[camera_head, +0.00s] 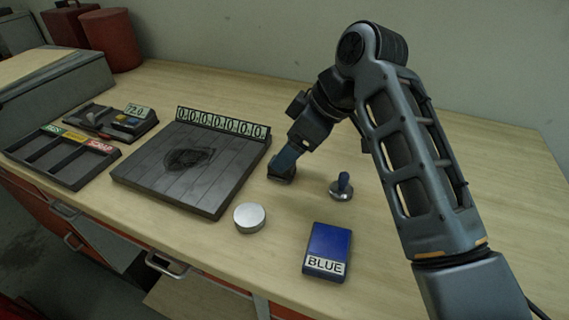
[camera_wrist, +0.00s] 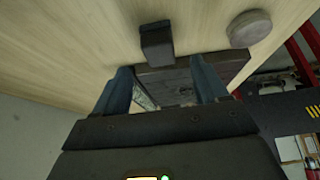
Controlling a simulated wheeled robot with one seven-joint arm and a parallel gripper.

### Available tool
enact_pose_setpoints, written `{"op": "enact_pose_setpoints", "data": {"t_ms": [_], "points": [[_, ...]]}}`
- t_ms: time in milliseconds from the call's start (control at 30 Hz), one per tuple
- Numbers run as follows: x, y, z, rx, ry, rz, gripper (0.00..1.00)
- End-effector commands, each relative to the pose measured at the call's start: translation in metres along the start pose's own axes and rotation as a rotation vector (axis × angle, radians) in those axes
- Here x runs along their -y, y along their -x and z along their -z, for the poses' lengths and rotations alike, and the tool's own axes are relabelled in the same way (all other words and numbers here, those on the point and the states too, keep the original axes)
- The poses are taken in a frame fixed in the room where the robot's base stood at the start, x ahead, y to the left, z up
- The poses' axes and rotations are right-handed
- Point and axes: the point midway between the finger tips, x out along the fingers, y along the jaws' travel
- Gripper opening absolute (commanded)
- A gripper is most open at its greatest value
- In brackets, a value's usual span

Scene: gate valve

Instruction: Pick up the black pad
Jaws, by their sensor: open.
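A small dark block (camera_head: 281,177), which looks like the black pad, is on the wooden table just right of the grey slatted board. It also shows in the wrist view (camera_wrist: 157,43), above the gap between my fingertips. My gripper (camera_head: 288,158) is low over the table at this block, its blue fingers pointing down and partly covering it in the head view. In the wrist view my gripper (camera_wrist: 163,80) has its two blue fingers spread apart, with nothing visibly clamped. Whether the fingers touch the block I cannot tell.
The slatted board (camera_head: 150,180) with a number strip lies left of my gripper. A slotted tray (camera_head: 62,157) is far left.

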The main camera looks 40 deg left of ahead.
Motion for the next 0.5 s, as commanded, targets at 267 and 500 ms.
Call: {"op": "enact_pose_setpoints", "data": {"t_ms": [267, 500], "points": [[0.001, -0.037, -0.005, 0.001, -0.002, 0.003, 0.73], [0.001, -0.05, -0.006, 0.0, -0.001, 0.0, 0.73]]}}
